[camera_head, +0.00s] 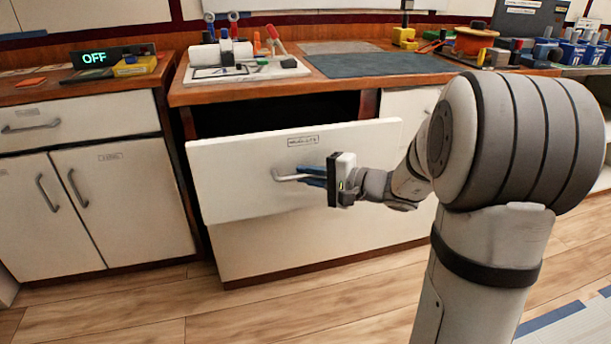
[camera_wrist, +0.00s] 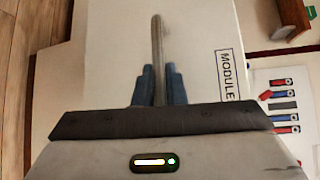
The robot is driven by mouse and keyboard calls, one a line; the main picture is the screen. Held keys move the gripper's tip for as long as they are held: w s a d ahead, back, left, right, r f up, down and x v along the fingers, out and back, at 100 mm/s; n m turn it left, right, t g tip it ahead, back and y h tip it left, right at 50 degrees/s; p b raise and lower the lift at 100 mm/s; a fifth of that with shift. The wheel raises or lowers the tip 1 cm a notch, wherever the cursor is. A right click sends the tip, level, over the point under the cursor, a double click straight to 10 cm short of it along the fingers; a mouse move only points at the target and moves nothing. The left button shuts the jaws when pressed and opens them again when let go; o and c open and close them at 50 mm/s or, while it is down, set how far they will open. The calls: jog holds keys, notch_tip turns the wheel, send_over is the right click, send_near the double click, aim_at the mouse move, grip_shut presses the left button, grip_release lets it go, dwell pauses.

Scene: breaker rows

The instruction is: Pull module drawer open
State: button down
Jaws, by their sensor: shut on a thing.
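The module drawer (camera_head: 240,181) has a white front with a small label, and its front stands out from the cabinet with a dark gap above it. In the wrist view the drawer front (camera_wrist: 105,70) shows with the label "MODULE" (camera_wrist: 226,75). Its grey bar handle (camera_head: 285,176) also shows in the wrist view (camera_wrist: 157,45). My gripper (camera_head: 312,176) is at the handle, with its blue fingers (camera_wrist: 158,90) on both sides of the bar, shut on it. The drawer's inside is dark and mostly hidden.
A wooden countertop (camera_head: 270,92) above carries a white tray with tools (camera_head: 245,72) and a dark mat (camera_head: 380,64). A white cabinet with handles (camera_head: 125,195) stands at the left. The wooden floor (camera_head: 250,320) in front of the drawer is clear.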

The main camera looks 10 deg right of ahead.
jog(key=shift+s+d+b, duration=0.2)
jog(key=shift+s+b, duration=0.3)
jog(key=shift+s, duration=1.95)
jog(key=c, duration=1.8)
grip_release()
jog(key=shift+o, duration=0.2)
jog(key=p+v, duration=0.2)
jog(key=v, duration=0.5)
jog(key=shift+s+d, duration=0.25)
jog(key=shift+d, duration=0.05)
jog(key=shift+r, duration=0.1)
